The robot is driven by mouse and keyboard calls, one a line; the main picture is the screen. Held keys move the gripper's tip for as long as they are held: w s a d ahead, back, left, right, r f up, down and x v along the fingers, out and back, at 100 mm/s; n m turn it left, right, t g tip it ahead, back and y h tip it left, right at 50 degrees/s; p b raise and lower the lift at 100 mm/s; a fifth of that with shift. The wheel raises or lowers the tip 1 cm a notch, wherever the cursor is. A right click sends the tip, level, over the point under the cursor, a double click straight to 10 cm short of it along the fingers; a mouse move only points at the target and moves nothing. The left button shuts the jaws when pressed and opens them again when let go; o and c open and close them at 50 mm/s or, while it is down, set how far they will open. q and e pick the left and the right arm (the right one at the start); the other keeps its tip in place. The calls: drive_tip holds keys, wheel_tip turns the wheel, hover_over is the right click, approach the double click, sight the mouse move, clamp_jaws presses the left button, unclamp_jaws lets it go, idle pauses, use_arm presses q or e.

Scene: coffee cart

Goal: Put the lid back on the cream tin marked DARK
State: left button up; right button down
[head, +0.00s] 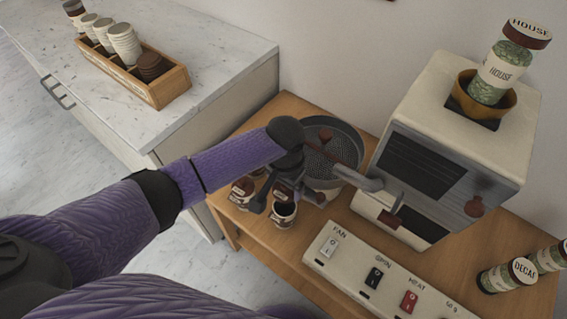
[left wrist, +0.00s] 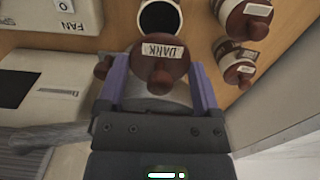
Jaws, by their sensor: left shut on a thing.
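My left gripper (head: 282,194) is shut on a round brown lid with a knob, and the lid (left wrist: 160,60) shows between its fingers in the left wrist view, its white label reading DARK. The open cream tin (head: 283,214) stands upright on the wooden cart, with a dark inside. In the left wrist view the tin's open mouth (left wrist: 159,19) is just beyond the lid. The lid is apart from the mouth, not over it. Writing on the open tin is not readable. My right gripper is not in view.
Other lidded tins (head: 241,190) stand close beside the open one. A round metal tray (head: 345,140) and a cream machine (head: 457,115) stand behind and right. A switch panel (head: 340,262) lies in front. DECAF jars (head: 508,275) are at the right.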

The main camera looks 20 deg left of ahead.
use_arm(q)
drive_tip(key=shift+f, duration=0.3)
wheel_tip(320, 180, down, 5)
drive_tip(key=b, duration=0.5)
drive_tip(key=shift+r+b, duration=0.1)
drive_tip(key=shift+b, duration=0.25)
drive_tip(key=shift+f, duration=0.7)
drive_tip(key=shift+s+r, duration=0.1)
drive_tip(key=shift+p, duration=0.5)
